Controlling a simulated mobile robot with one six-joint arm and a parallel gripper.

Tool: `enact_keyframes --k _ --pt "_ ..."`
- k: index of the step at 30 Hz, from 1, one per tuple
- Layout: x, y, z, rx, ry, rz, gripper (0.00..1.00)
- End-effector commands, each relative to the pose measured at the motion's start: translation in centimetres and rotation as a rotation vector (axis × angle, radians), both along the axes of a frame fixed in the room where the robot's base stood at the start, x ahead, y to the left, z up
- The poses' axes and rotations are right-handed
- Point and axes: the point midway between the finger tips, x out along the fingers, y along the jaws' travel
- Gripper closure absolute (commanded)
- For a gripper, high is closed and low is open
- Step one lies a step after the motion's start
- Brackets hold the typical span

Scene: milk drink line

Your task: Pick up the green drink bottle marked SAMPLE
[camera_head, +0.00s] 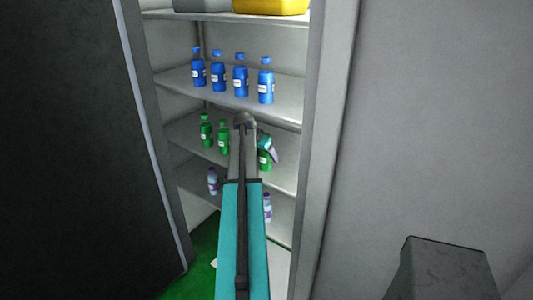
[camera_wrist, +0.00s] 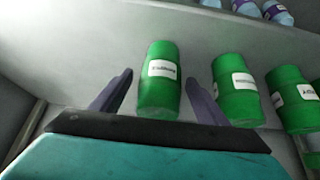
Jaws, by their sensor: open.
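Several green bottles stand on a shelf. In the head view two show left of my arm, one (camera_head: 206,131) beside another (camera_head: 223,138). In the wrist view my gripper (camera_wrist: 160,77) is open, with one finger on each side of a green bottle (camera_wrist: 158,98). I cannot tell whether the fingers touch it. More green bottles stand to its right, one (camera_wrist: 236,92) next to another (camera_wrist: 290,98). The white labels are too blurred to tell which reads SAMPLE.
Blue bottles (camera_head: 240,76) line the shelf above. Purple-labelled bottles (camera_head: 212,182) stand on the shelf below. A yellow container (camera_head: 270,5) is on the top shelf. A cabinet side panel (camera_head: 325,130) bounds the right, and a dark door (camera_head: 70,150) the left.

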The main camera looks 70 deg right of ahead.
Motion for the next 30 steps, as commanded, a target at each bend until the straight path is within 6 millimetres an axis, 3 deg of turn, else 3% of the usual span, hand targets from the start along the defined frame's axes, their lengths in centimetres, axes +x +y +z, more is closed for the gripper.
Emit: enact_keyframes --k 21,23,30 --pt "-0.16 -0.46 -0.74 -0.001 0.000 -0.001 0.32" --pt "-0.17 -0.47 -0.74 -0.001 0.000 -0.001 0.39" --pt "-0.19 -0.47 -0.73 -0.001 0.000 -0.001 0.79"
